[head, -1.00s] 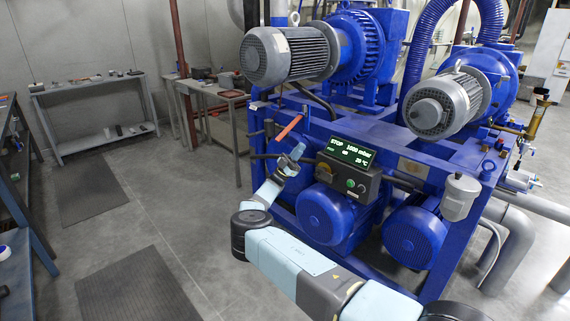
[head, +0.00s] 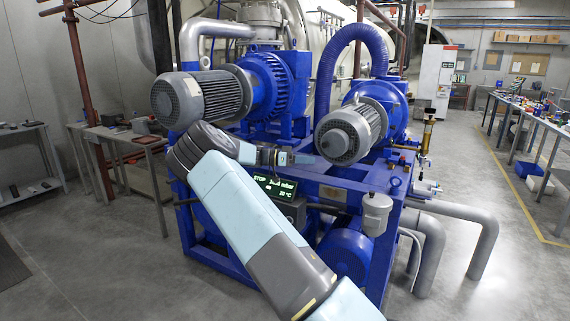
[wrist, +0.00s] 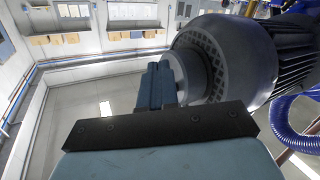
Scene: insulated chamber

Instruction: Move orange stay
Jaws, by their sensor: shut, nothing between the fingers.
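The orange stay does not show in the head view now; my arm covers the part of the blue frame where an orange bar was seen earlier. It does not show in the wrist view either. My gripper (head: 300,158) is shut and empty, pointing right, near the grey right-hand motor (head: 350,132) in the head view. In the wrist view my gripper's fingers (wrist: 157,86) are together, with a grey motor (wrist: 232,62) close behind and to their right. I cannot tell if they touch it.
The blue pump frame (head: 384,243) fills the middle. The control panel display (head: 274,187) is partly covered by my arm. A grey canister (head: 376,214) hangs at the frame's right. A grey table (head: 125,134) stands left. Open floor lies at the right.

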